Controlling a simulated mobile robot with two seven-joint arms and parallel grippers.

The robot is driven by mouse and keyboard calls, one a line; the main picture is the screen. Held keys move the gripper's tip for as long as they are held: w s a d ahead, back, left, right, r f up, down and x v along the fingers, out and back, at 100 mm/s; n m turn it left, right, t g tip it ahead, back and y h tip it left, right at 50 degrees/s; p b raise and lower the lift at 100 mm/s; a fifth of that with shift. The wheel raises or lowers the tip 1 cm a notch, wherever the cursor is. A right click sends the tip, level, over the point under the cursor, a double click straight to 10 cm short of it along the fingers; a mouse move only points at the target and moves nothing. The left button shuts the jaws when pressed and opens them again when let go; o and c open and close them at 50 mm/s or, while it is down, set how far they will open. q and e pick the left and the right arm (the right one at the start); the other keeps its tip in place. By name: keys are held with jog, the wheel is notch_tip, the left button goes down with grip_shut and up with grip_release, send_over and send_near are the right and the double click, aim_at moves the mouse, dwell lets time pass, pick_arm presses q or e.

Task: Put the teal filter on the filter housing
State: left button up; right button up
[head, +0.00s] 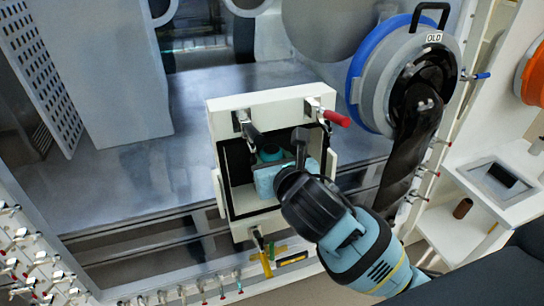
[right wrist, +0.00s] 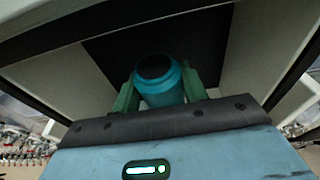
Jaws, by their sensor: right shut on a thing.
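The teal filter (right wrist: 164,85) is a short teal cylinder with a dark round top, held between the two green fingers of my right gripper (right wrist: 160,92) in the right wrist view. My right gripper (head: 274,160) reaches into this box from the lower right and is shut on the filter. The box has a dark inner back; I cannot tell whether it is the filter housing, or whether the filter touches anything inside. My left gripper is not in view.
A round blue-rimmed port marked OLD (head: 435,38), with a black sleeve (head: 408,150), is at the right. A white shelf (head: 487,205) stands further right.

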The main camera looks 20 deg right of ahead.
jog(key=shift+w+d+f, duration=0.1)
jog(key=shift+w+f, duration=0.05)
jog(key=shift+f, duration=0.35)
jog(key=o, duration=1.2)
jog(key=shift+f, duration=0.1)
